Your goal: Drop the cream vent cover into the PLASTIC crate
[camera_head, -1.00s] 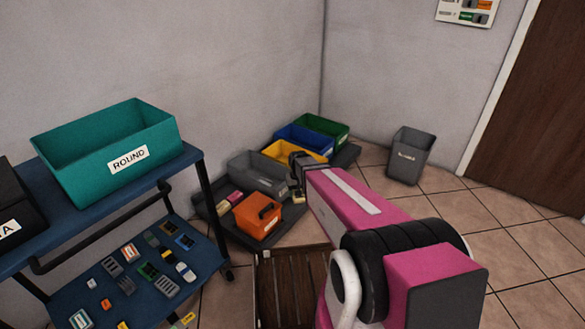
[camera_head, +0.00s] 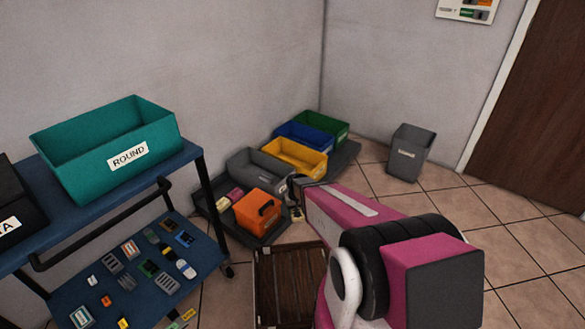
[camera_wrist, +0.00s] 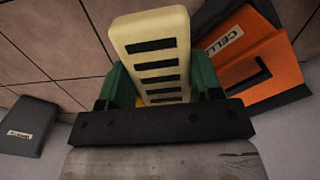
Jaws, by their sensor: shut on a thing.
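The cream vent cover (camera_wrist: 150,28), a slab with several dark slots, sits between the green fingers of my gripper (camera_wrist: 157,80) in the wrist view. My gripper is shut on it. In the head view my gripper (camera_head: 297,187) is just right of the grey crate (camera_head: 259,172) and the orange box, with the cover (camera_head: 298,213) small below it. I cannot read the word PLASTIC on any crate; the labels on the floor crates are too small or hidden.
An orange box (camera_head: 257,212) marked "CELL..." lies close by. Yellow (camera_head: 295,157), blue (camera_head: 304,137) and green (camera_head: 322,127) crates stand behind. A grey bin (camera_head: 408,153) stands right. A blue cart (camera_head: 198,157) holds a teal ROUND crate (camera_head: 80,175). A slatted brown crate (camera_head: 290,285) is in front.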

